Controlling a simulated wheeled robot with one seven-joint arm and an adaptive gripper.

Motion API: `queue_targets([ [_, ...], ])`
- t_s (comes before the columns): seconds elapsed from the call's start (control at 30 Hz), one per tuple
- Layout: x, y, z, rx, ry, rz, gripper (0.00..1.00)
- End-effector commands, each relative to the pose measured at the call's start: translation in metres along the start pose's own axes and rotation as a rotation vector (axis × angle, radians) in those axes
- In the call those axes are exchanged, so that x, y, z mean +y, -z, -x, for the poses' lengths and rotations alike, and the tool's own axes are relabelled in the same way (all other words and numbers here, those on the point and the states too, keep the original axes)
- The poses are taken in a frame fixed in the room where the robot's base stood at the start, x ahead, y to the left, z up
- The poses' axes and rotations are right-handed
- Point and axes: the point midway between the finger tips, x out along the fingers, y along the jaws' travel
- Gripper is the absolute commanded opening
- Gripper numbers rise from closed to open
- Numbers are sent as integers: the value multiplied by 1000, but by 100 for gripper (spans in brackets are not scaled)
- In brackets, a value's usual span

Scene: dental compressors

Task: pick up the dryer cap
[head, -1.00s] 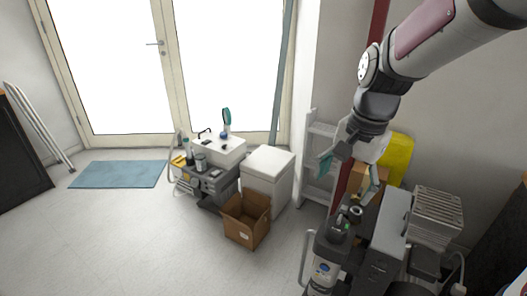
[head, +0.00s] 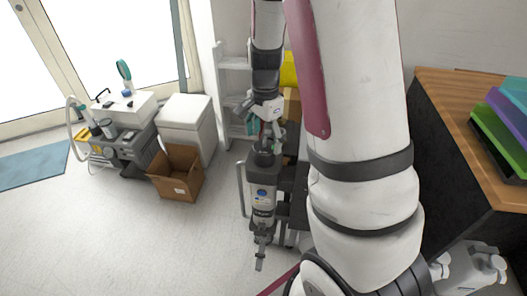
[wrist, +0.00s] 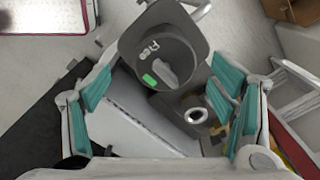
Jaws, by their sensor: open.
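In the wrist view a dark grey rounded top piece (wrist: 160,45) with a raised knob, white lettering and a green label lies just beyond my fingertips. A smaller dark round part with a shiny ring (wrist: 196,115) lies lower right of it, between the fingers. I cannot tell for certain which of these is the dryer cap. My gripper (wrist: 163,95) is open, its teal pads wide apart and nothing between them in its grasp. In the head view my gripper (head: 263,112) points down over the grey compressor unit (head: 263,195), and hides part of its top.
A white shelf (head: 234,95) and yellow and brown boxes stand behind the unit. An open cardboard box (head: 177,174), a white cabinet (head: 188,124) and a second equipment cart stand left. A wooden counter (head: 460,110) with coloured trays is at right. Floor at the front left is clear.

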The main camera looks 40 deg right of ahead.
Motion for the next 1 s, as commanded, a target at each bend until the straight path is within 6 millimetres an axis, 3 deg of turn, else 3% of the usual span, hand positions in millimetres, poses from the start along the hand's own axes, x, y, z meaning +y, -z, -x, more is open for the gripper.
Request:
queue_targets([
  [0.27, -1, 2, -16, 0, -1, -1, 78],
  [0.57, -6, 4, -56, -1, -2, -1, 78],
  [0.8, -6, 4, -59, 0, 0, 1, 78],
  [0.87, -6, 4, -59, 0, 0, 1, 69],
  [1.0, -6, 4, -59, 0, 0, 1, 37],
])
